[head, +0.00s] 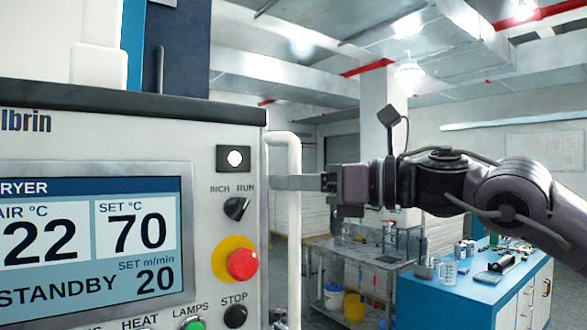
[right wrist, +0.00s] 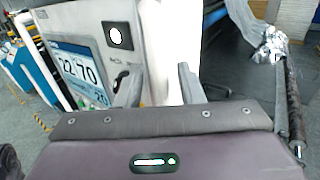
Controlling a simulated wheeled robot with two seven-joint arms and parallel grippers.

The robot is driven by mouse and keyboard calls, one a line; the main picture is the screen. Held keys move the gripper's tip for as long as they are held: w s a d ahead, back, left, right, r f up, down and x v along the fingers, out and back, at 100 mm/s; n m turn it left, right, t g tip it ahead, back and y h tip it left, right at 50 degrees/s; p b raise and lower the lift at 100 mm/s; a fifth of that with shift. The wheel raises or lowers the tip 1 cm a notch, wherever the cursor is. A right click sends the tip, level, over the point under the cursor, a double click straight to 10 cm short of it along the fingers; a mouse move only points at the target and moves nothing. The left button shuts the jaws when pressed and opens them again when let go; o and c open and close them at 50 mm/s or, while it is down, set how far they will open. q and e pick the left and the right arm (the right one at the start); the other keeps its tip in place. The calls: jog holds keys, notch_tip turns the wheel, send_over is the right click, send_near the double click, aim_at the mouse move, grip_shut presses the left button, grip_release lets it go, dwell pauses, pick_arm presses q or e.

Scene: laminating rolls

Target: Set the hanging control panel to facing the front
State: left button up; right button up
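The control panel (head: 205,130) fills the left of the head view, its display, knob and buttons facing me at a slight angle. A white tubular handle (head: 284,245) runs down its right edge. The panel's display (right wrist: 80,72) shows to the left there. My left gripper is out of view.
A blue cabinet (head: 480,295) with jugs and small items stands at the right. A grey metal table (head: 370,262) with a yellow bucket (head: 354,307) below it is behind my right gripper. A foil-wrapped bar (right wrist: 288,85) shows at the right in the wrist view.

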jog(key=shift+w+a, duration=0.1)
jog(key=shift+a, duration=0.05)
grip_shut()
dwell(0.4)
